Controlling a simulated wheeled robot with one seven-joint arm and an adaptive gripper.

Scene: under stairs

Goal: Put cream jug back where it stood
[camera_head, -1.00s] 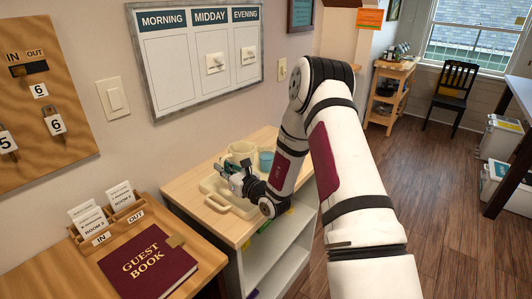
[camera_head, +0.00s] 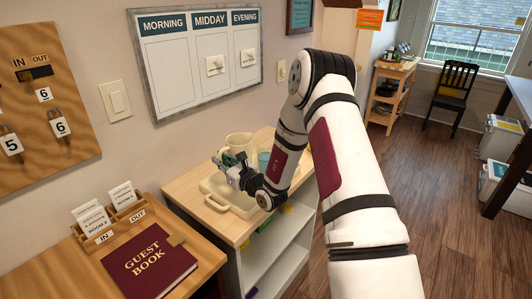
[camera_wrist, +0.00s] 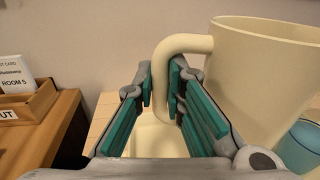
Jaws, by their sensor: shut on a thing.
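The cream jug (camera_head: 238,143) is above the back part of the small wooden cabinet top, partly hidden behind my gripper in the head view. In the wrist view the jug (camera_wrist: 265,75) fills the right side, with its handle (camera_wrist: 163,80) between my fingers. My gripper (camera_wrist: 160,92) is shut on that handle; in the head view my gripper (camera_head: 228,162) is over the cream tray (camera_head: 212,203). The jug looks upright and seems slightly raised. Its underside is hidden, so I cannot tell its exact clearance.
A blue cup (camera_head: 264,160) stands close to the right of the jug; it also shows in the wrist view (camera_wrist: 301,146). The wall with the whiteboard (camera_head: 200,60) is close behind. The guest book (camera_head: 150,262) and card holder (camera_head: 115,222) lie on the desk at front left.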

